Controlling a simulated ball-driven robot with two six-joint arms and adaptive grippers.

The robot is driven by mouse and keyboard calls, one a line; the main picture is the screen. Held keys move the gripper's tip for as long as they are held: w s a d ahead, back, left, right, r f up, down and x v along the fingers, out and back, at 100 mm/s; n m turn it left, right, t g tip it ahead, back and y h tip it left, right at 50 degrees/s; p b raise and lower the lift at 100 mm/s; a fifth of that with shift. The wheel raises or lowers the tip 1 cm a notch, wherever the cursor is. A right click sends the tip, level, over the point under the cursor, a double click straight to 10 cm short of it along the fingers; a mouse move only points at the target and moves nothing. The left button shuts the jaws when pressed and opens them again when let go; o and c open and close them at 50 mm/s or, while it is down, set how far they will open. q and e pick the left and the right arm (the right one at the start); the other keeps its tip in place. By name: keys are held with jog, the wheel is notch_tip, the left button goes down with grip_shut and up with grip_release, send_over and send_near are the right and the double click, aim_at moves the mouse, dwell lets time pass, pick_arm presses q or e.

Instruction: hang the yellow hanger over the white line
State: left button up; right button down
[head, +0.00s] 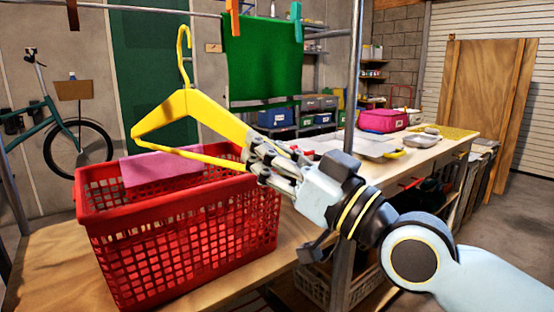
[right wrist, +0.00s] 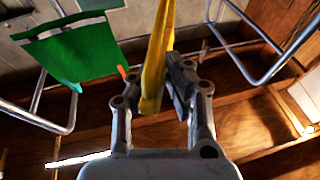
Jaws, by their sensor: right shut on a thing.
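The yellow hanger (head: 187,102) is upright above the red basket in the head view, its hook (head: 184,42) pointing up. My right gripper (head: 252,150) is shut on the right end of the hanger. In the right wrist view the hanger (right wrist: 155,65) runs up between the fingers (right wrist: 160,100). The white line (head: 150,9) crosses the top left of the head view, higher in the picture than the hook; the two look apart. My left gripper is not in view.
A green cloth (head: 262,60) hangs from the line under an orange peg (head: 233,18) and a teal peg (head: 297,20). The red basket (head: 190,240), with a pink cloth (head: 160,168) over it, stands on the wooden table (head: 45,262). A metal post (head: 354,75) rises beside my right arm.

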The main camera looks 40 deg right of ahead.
aim_at(242, 143)
jog(key=shift+w+a+f+b, duration=0.1)
jog(key=shift+w+b, duration=1.15)
jog(key=shift+w, duration=1.8)
jog(key=shift+w+b, duration=1.55)
jog(key=shift+w, duration=1.4)
notch_tip(242, 143, up, 10)
jog(key=p, duration=0.9)
jog(key=shift+s+f+b, duration=0.55)
jog(key=shift+f, duration=0.25)
jog(key=shift+s+f+b, duration=0.5)
jog(key=shift+s+f, duration=0.05)
jog(key=shift+f, duration=0.3)
jog(key=shift+s+f+b, duration=0.55)
jog(key=shift+f, duration=0.25)
